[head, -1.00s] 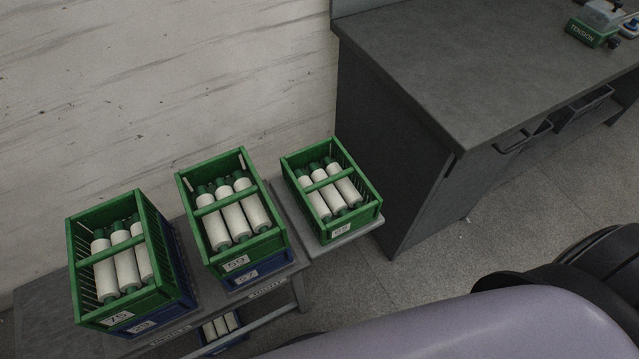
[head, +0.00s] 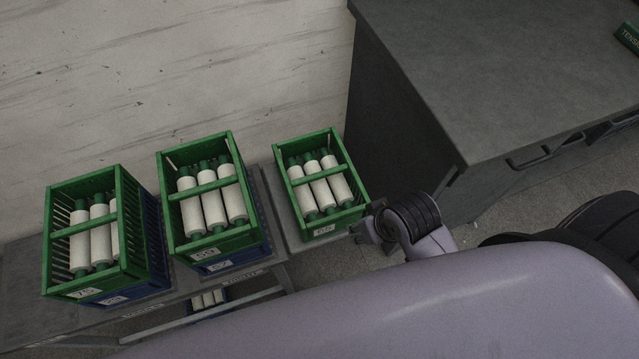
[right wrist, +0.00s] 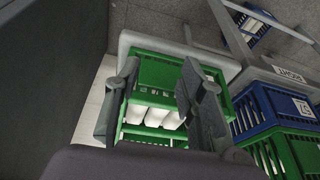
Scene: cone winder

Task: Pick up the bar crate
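Three green crates with slatted sides stand in a row in the head view, each with a bar across its open top and white bobbins inside. The right-hand crate (head: 347,217) stands alone on a grey shelf end; the middle crate (head: 222,244) and left crate (head: 87,283) sit on blue crates. My right gripper (head: 366,231) is at the right-hand crate's front right corner, partly hidden by my arm. In the right wrist view its two fingers (right wrist: 160,68) are apart, with the green crate (right wrist: 160,74) showing between and beyond them. Contact cannot be told. My left gripper is out of view.
A dark grey bench (head: 440,95) stands close to the right of the right-hand crate. A pale wall (head: 170,70) is behind the crates. The grey rack (head: 25,265) holds another crate of bobbins (head: 208,300) lower down. Speckled floor shows at the right.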

